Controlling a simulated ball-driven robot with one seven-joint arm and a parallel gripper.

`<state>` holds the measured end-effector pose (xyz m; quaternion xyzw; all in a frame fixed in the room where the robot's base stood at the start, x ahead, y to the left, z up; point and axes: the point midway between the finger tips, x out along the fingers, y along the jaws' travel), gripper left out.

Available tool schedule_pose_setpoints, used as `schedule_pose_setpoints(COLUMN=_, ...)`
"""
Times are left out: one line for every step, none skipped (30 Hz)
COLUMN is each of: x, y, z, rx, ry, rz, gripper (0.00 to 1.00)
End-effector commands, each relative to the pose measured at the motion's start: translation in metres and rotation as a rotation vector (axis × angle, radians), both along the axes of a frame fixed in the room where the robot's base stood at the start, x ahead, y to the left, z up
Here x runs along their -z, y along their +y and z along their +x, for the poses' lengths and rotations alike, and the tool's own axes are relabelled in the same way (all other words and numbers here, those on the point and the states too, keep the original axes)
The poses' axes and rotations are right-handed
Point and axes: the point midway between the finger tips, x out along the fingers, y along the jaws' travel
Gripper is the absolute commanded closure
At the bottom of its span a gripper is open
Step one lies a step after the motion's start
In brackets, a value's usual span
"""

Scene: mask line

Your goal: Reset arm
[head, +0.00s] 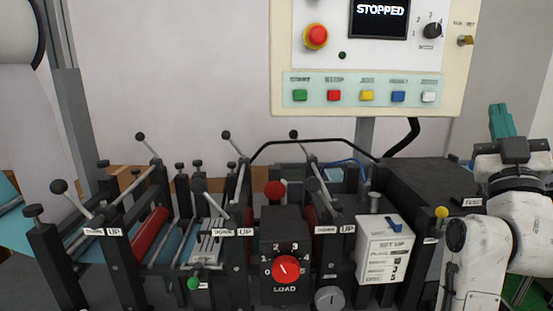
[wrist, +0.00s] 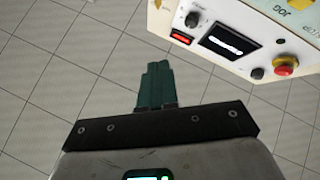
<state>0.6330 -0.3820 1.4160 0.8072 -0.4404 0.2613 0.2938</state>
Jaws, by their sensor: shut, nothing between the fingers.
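My gripper (head: 501,118) shows at the right edge of the head view, raised at the end of my folded white arm. Its teal fingers point up and are together, with nothing held. In the wrist view the same teal fingers (wrist: 154,70) are shut over bare tiled floor. The control panel (head: 283,60) stands at the upper right of the head view, left of my gripper and apart from it. Its screen (head: 380,17) reads STOPPED. The panel also shows in the wrist view (wrist: 225,15), beyond the fingers to the upper right.
The black-framed mask line (head: 255,175) fills the lower head view, with levers, red rollers and a LOAD dial (head: 286,269). A white set-up box (head: 384,250) stands left of my arm. A red stop knob (head: 316,35) is on the panel. Tiled floor (wrist: 50,100) is clear in the wrist view.

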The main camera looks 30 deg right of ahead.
Motion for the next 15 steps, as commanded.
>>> schedule_pose_setpoints(x=0.000, y=0.000, z=0.000, rx=0.000, ry=0.000, rz=0.000, gripper=1.00)
schedule_pose_setpoints(x=0.001, y=0.001, z=0.002, rx=-0.004, ry=0.004, rz=0.004, gripper=1.00)
schedule_pose_setpoints(x=0.007, y=0.002, z=0.007, rx=-0.018, ry=0.019, rz=0.017, gripper=1.00)
schedule_pose_setpoints(x=0.010, y=0.003, z=0.010, rx=-0.026, ry=0.027, rz=0.026, gripper=1.00)
schedule_pose_setpoints(x=0.013, y=0.004, z=0.013, rx=-0.034, ry=0.036, rz=0.034, gripper=1.00)
schedule_pose_setpoints(x=0.017, y=0.005, z=0.017, rx=-0.045, ry=0.046, rz=0.045, gripper=1.00)
schedule_pose_setpoints(x=0.021, y=0.006, z=0.020, rx=-0.052, ry=0.055, rz=0.054, gripper=1.00)
schedule_pose_setpoints(x=0.024, y=0.007, z=0.023, rx=-0.061, ry=0.064, rz=0.062, gripper=1.00)
schedule_pose_setpoints(x=0.030, y=0.009, z=0.028, rx=-0.074, ry=0.079, rz=0.076, gripper=1.00)
schedule_pose_setpoints(x=0.034, y=0.010, z=0.032, rx=-0.083, ry=0.092, rz=0.087, gripper=1.00)
schedule_pose_setpoints(x=0.038, y=0.012, z=0.035, rx=-0.093, ry=0.102, rz=0.097, gripper=1.00)
schedule_pose_setpoints(x=0.044, y=0.014, z=0.040, rx=-0.105, ry=0.116, rz=0.111, gripper=1.00)
schedule_pose_setpoints(x=0.050, y=0.016, z=0.044, rx=-0.119, ry=0.131, rz=0.126, gripper=1.00)
schedule_pose_setpoints(x=0.056, y=0.018, z=0.049, rx=-0.132, ry=0.146, rz=0.140, gripper=1.00)
schedule_pose_setpoints(x=0.064, y=0.021, z=0.055, rx=-0.149, ry=0.168, rz=0.160, gripper=1.00)
